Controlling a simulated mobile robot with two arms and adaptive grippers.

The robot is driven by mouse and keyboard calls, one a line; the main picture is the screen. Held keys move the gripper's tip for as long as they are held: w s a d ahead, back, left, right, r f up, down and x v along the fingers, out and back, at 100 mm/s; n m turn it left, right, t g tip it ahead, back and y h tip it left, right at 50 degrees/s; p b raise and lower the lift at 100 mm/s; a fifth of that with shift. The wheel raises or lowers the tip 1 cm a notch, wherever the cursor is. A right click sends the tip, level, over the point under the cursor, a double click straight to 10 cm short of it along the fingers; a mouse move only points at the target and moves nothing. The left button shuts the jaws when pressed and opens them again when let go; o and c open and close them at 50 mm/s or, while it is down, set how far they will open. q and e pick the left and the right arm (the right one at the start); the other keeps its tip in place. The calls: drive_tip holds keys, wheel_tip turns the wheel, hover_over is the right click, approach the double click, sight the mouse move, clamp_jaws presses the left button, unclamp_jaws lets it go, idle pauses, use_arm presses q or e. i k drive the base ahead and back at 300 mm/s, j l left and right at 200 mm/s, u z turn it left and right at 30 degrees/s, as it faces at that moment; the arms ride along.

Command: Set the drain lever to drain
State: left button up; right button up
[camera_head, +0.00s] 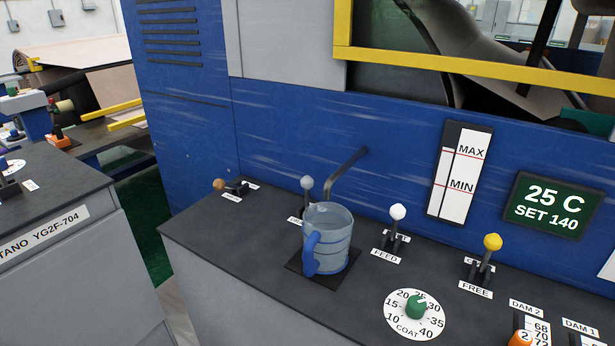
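Several levers stand on the dark console top, and none shows a label I can clearly read as drain. A lever with a tan knob (219,184) lies tilted to the left at the far left, between two small labels too small to read. A lever with a grey knob (307,183) stands roughly upright behind the jug, its base and label partly hidden. A lever with a white knob (397,211) stands behind a FEED label. A lever with a yellow knob (493,241) stands behind a FREE label. Neither of my grippers is in view.
A translucent jug (328,235) with a blue handle stands on a dark square pad under a bent pipe (346,172). A green COAT dial (416,307) sits right of it. A MAX/MIN gauge (460,172) and a screen reading 25 C, SET 140 (551,205) are on the blue wall.

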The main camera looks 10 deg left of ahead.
sight(306, 182)
drive_tip(key=z, duration=0.45)
drive_tip(key=i+j+z, duration=0.1)
drive_tip(key=z, duration=0.8)
drive_tip(key=j+z, duration=0.15)
drive_tip(key=z, duration=0.3)
drive_tip(key=j+z, duration=0.1)
drive_tip(key=z, duration=0.35)
drive_tip(key=j+z, duration=0.1)
drive_tip(key=z, duration=0.8)
drive_tip(key=j+z, duration=0.15)
drive_tip(key=z, duration=0.3)
drive_tip(key=u, duration=0.45)
drive_tip(key=k+j+u, duration=0.1)
drive_tip(key=u, duration=0.4)
drive_tip(key=j+u, duration=0.1)
drive_tip(key=u, duration=0.85)
drive_tip(key=j+u, duration=0.15)
drive_tip(key=u, duration=0.3)
drive_tip(key=j+u, duration=0.1)
drive_tip(key=u, duration=0.4)
